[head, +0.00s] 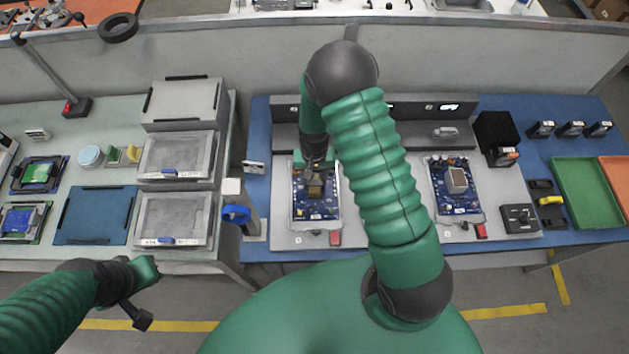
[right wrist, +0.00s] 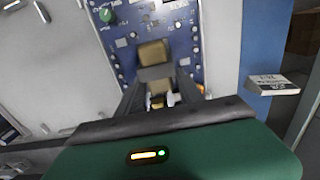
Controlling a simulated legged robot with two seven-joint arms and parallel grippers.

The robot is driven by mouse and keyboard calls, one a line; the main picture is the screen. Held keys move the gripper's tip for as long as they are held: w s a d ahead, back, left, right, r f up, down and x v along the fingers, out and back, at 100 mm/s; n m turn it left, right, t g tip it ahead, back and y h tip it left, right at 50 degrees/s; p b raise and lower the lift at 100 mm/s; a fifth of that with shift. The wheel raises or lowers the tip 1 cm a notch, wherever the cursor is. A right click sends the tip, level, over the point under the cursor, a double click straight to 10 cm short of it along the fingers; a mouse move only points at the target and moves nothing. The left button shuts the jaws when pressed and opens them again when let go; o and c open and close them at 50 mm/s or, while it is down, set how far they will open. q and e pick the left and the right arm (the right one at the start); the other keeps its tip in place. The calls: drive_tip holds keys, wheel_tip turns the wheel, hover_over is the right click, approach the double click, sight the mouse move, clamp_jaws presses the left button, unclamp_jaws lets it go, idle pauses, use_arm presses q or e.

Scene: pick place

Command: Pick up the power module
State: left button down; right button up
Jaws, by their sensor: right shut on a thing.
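A tan block, which I take to be the power module (head: 315,188), is on the blue circuit board (head: 302,208) left of centre on the blue bench. In the right wrist view the tan block (right wrist: 153,53) shows at the fingertips, over the blue board (right wrist: 180,30). My right gripper (head: 315,167) reaches down over the board and is shut on this block; the fingers partly hide it. I cannot tell whether the block is clear of the board. My left gripper (head: 138,305) hangs at the lower left, away from the benches; its jaw opening is unclear.
A second blue board (head: 452,203) with a silver-brown block (head: 456,180) lies to the right. A black box (head: 497,132), a green tray (head: 586,190) and an orange tray (head: 617,175) stand further right. Grey drawers (head: 174,218) are on the left bench. A grey partition runs behind.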

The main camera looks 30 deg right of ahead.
drive_tip(key=shift+a, duration=0.25)
clamp_jaws()
drive_tip(key=shift+d, duration=0.25)
drive_tip(key=shift+r, duration=0.1)
